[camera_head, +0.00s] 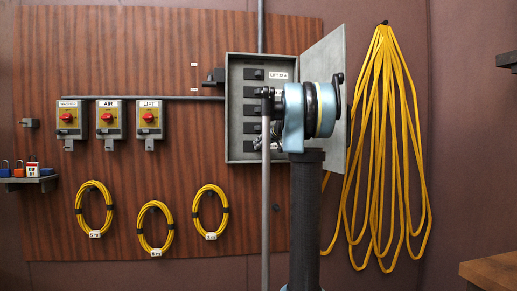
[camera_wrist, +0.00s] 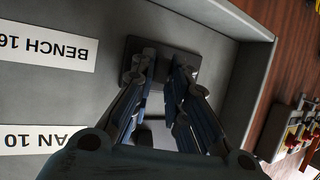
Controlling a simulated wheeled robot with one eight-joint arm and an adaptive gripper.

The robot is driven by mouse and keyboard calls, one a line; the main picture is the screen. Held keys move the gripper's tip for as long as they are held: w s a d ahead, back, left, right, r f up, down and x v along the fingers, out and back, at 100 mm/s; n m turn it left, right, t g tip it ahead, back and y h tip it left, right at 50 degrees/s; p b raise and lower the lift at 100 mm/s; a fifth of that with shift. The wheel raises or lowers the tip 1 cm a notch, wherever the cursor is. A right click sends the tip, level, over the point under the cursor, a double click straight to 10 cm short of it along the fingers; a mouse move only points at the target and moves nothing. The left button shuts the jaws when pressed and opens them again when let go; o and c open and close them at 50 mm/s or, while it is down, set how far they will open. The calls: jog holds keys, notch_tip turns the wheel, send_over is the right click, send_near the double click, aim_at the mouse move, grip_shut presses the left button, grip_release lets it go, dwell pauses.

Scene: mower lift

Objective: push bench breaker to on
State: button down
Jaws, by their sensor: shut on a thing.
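The bench breaker (camera_wrist: 165,50) is a dark block on the grey panel in the wrist view, beside an upside-down label reading "BENCH 16" (camera_wrist: 47,47). My gripper (camera_wrist: 164,70) has its two fingertips at this breaker, one on each side of its middle part. The fingers hide much of the breaker, and its lever position cannot be told. In the head view, the open grey breaker box (camera_head: 235,140) holds a column of dark breakers. My arm stands in front of its right side and hides the bench breaker and the fingertips.
The box door (camera_head: 335,55) stands open to the right. A yellow cable bundle (camera_head: 385,150) hangs beyond it. Three red-knobbed switches, one labelled "LIFT" (camera_head: 150,120), are on the wooden board at left. A second label, "AN 10" (camera_wrist: 45,139), is partly cut off. The box's side wall (camera_wrist: 247,90) is close to the fingers.

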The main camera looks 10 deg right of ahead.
jog(key=shift+d+r, duration=0.1)
jog(key=c, duration=1.6)
grip_release()
jog(key=shift+o, duration=0.2)
